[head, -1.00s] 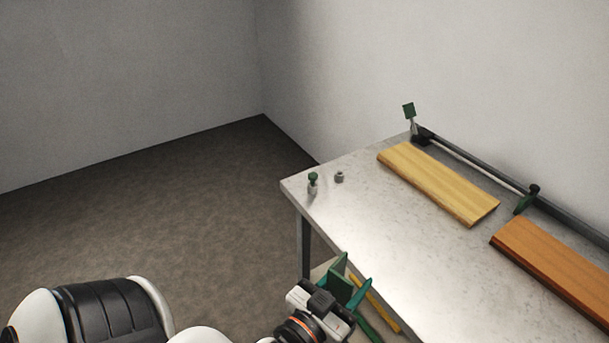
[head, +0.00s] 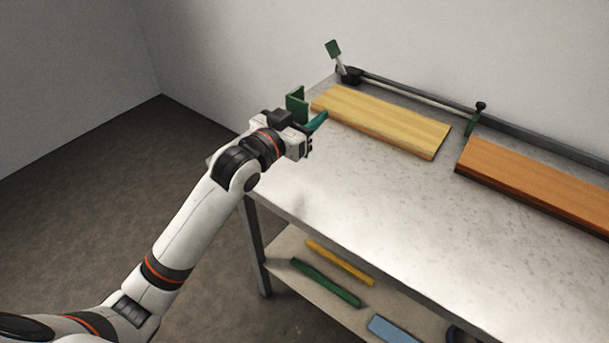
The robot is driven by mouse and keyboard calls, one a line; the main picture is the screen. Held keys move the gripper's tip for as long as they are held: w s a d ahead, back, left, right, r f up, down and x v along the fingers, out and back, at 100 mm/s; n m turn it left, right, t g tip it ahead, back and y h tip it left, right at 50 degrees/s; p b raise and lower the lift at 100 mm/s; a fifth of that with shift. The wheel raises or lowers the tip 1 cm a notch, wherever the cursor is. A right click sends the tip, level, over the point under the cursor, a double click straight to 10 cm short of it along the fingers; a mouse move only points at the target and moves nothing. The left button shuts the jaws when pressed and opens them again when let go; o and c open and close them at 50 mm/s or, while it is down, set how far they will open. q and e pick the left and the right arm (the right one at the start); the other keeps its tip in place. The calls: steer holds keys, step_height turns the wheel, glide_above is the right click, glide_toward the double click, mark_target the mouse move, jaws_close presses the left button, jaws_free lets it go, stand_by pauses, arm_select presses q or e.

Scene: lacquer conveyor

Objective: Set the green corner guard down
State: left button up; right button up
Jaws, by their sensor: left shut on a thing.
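The green corner guard (head: 296,104) is a dark green L-shaped piece held up at the tip of my left gripper (head: 308,118). My left gripper is shut on it, with one teal finger showing on its right side. It appears above the far left end of the metal table (head: 350,205), just left of the yellow board. Whether the guard touches the tabletop cannot be told. My right gripper is not in view.
A yellow board (head: 380,120) and an orange-brown board (head: 540,185) lie along the back rail. The front tabletop is clear. A lower shelf holds green, yellow and blue bars.

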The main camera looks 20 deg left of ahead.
arm_select(q)
steer(key=shift+f, duration=4.5)
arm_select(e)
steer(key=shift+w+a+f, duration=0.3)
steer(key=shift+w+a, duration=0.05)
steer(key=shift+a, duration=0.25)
arm_select(q)
steer(key=shift+f+b, duration=0.15)
steer(key=shift+b, duration=0.15)
steer(key=o, duration=1)
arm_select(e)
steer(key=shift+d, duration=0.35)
arm_select(q)
steer(key=v, duration=1.2)
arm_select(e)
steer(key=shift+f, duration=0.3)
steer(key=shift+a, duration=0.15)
